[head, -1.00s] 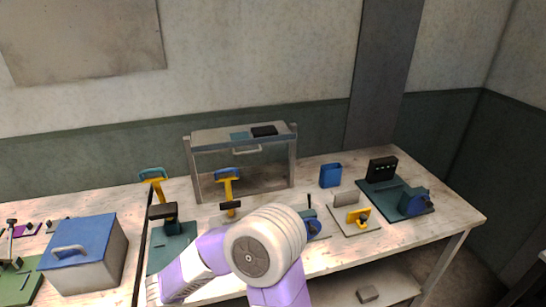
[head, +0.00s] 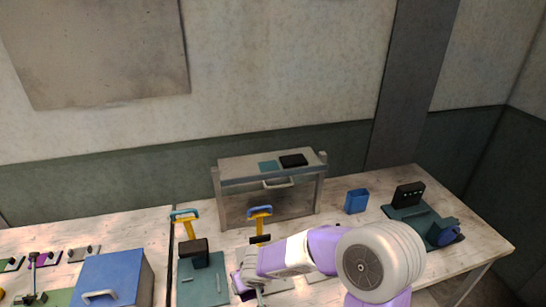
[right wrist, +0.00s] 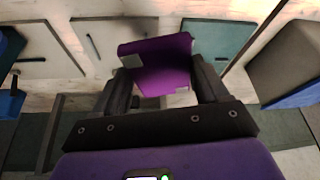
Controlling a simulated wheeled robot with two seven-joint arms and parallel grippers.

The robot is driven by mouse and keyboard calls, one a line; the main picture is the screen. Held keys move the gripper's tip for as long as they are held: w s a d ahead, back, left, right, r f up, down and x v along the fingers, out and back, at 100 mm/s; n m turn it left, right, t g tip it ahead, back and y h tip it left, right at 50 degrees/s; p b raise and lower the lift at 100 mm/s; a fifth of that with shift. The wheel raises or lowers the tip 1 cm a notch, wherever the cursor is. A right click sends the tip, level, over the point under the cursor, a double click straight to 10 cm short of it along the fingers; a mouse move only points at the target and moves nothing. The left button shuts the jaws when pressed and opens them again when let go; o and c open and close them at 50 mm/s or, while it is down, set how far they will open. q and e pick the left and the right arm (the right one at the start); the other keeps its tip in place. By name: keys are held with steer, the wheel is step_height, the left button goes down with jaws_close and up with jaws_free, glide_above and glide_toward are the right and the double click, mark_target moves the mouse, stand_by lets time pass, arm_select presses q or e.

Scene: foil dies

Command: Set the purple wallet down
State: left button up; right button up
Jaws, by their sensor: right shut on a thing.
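The purple wallet (right wrist: 158,62) shows in the right wrist view, held between the two dark fingers of my right gripper (right wrist: 162,84). It looks tilted, with small grey patches near its edges. The gripper is shut on it, above the pale worktop. In the head view my right arm reaches left across the front of the table, and its purple end is near the green board. The wallet cannot be made out clearly there. My left gripper is not in view.
A green board with a black-topped press (head: 200,252) stands left of my arm. A grey box with a blue lid (head: 116,278) is at front left. A grey frame cabinet (head: 268,190), a blue holder (head: 356,201) and a black device (head: 408,195) stand further back.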

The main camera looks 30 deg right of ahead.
step_height(320, 180, up, 8)
steer(key=p, duration=0.6)
steer(key=shift+w, duration=0.1)
